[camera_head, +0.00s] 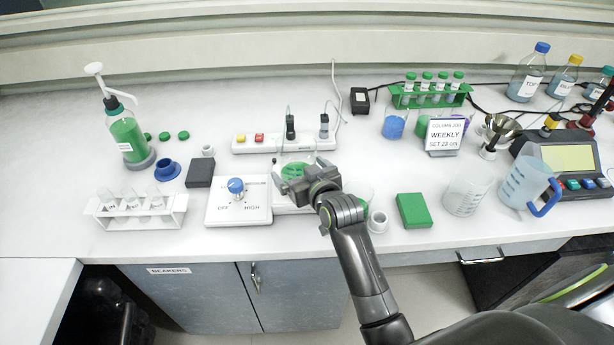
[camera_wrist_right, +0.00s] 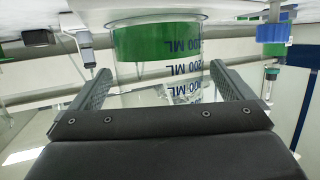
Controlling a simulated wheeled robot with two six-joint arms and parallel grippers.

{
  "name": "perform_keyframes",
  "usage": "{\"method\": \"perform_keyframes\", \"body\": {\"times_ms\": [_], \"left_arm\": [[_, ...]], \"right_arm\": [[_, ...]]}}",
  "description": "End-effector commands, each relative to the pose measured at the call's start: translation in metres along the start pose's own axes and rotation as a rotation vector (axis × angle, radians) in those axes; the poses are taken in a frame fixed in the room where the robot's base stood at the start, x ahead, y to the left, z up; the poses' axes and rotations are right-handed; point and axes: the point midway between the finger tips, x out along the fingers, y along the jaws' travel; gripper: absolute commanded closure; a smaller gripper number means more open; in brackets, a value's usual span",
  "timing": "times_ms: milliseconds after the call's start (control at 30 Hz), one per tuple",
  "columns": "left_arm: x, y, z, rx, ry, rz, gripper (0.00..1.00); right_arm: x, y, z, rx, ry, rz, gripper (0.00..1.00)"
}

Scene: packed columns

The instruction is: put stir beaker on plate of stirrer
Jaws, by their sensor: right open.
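The stir beaker (camera_head: 296,169) is clear with green liquid. In the head view it stands upright at the back of the stirrer's white plate area (camera_head: 284,205), which my right gripper partly covers. My right gripper (camera_head: 306,177) is open, with its fingers on either side of the beaker. In the right wrist view the beaker (camera_wrist_right: 158,50) appears upside down between the spread fingers of my right gripper (camera_wrist_right: 160,80), with gaps visible. Its base is against a white surface. My left gripper is out of view.
A power strip (camera_head: 262,143) with plugs lies behind. A dark block (camera_head: 200,173) and a test tube rack (camera_head: 137,213) stand left. A green box (camera_head: 413,210), a small white ring (camera_head: 377,222) and beakers (camera_head: 465,193) stand right. Free bench lies at front left.

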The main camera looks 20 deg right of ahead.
Motion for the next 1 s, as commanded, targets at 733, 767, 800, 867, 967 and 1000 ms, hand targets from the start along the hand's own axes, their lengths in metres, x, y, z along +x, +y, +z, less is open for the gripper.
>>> {"method": "perform_keyframes", "body": {"times_ms": [733,767,800,867,967,1000], "left_arm": [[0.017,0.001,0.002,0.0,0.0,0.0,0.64],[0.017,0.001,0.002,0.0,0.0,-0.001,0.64],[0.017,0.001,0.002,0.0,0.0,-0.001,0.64],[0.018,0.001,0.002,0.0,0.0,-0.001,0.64],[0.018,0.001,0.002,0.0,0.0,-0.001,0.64],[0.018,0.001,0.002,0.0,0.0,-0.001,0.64]], "right_arm": [[-0.105,0.0,0.001,0.001,0.0,0.0,0.0],[-0.108,0.0,0.001,0.002,0.001,0.0,0.0],[-0.111,0.0,0.0,0.002,0.002,0.0,0.0],[-0.115,0.0,0.0,0.001,0.001,0.0,0.0],[-0.119,0.0,0.0,0.0,0.0,-0.001,0.0],[-0.12,0.0,0.0,0.0,0.0,-0.001,0.0]]}}
